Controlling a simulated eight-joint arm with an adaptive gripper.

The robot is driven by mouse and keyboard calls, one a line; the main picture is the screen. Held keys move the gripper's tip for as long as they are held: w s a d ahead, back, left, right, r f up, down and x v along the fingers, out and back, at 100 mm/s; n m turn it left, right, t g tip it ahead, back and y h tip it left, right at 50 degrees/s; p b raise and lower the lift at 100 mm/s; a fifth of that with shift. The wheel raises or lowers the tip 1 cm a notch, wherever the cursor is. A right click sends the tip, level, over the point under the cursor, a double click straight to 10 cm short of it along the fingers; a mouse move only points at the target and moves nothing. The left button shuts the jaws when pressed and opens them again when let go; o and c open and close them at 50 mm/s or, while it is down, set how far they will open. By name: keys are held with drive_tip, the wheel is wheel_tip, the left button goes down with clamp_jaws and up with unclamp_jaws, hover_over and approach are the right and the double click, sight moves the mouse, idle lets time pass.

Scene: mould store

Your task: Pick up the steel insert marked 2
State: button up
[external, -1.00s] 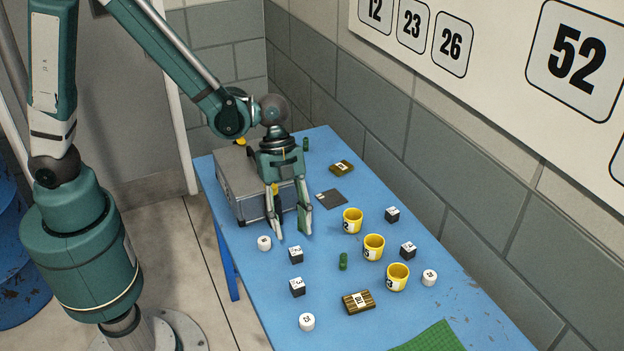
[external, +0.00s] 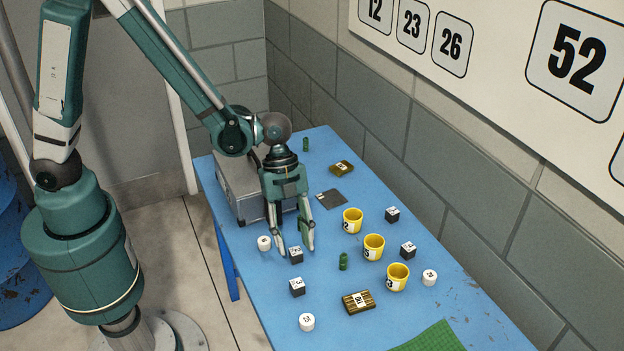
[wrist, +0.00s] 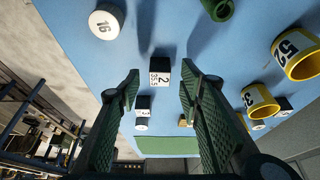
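The steel insert marked 2 (external: 296,256) is a small dark cube with a white label, standing on the blue table. In the wrist view the insert (wrist: 160,72) shows its 2 and smaller print, lying between the fingertips in the picture. My gripper (external: 295,249) is low over the table, with its fingertips on either side of the cube in the external view. In the wrist view my gripper (wrist: 160,90) is open, with a gap between each finger and the cube. I cannot tell whether the fingertips are level with it.
A white cylinder (external: 264,243) stands close left of the gripper. Another dark cube (external: 297,288) stands nearer the camera. A green cylinder (external: 343,262) and several yellow cups (external: 373,248) stand to the right. A grey metal case (external: 232,184) is behind the gripper.

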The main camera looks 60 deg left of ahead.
sight(295, 249)
drive_tip(key=shift+x, duration=1.15)
drive_tip(key=c, duration=1.1)
drive_tip(key=shift+r, duration=0.15)
drive_tip(key=shift+r+p, duration=0.85)
drive_tip(key=shift+r, duration=4.05)
